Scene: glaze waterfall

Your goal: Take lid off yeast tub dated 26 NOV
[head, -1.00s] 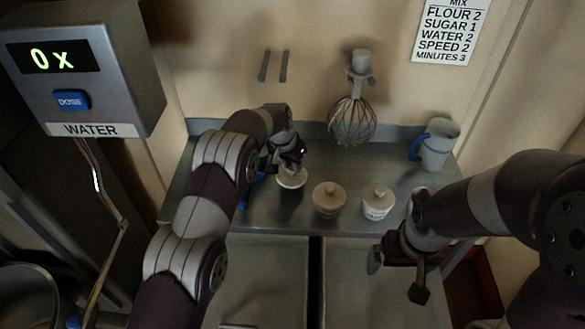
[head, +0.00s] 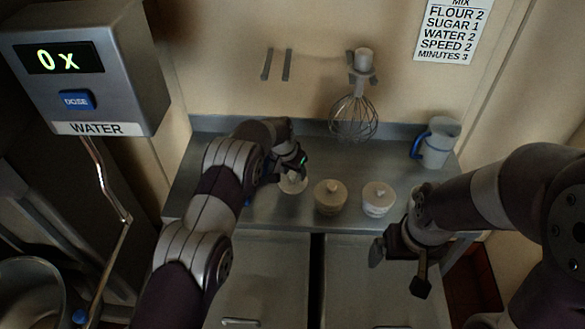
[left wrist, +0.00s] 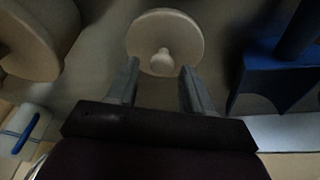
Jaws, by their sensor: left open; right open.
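Three small pale tubs stand in a row on the steel counter: a left tub (head: 293,184), a middle tub (head: 330,198) and a right tub (head: 377,200). The middle and right tubs wear knobbed lids. Marks on the right tub are too small to read; I cannot tell which tub says 26 NOV. My left gripper (head: 290,170) is open at the left tub and partly covers it. In the left wrist view, a round lid with a knob (left wrist: 162,62) lies just beyond and between the open fingers (left wrist: 160,75). My right gripper (head: 400,262) is open and empty, right of the tubs.
A whisk (head: 353,118) hangs above the back of the counter (head: 400,180). A jug with a blue handle (head: 438,145) stands at the right. A blue object (left wrist: 275,75) is close beside my left gripper. The water dispenser (head: 85,70) is at the left.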

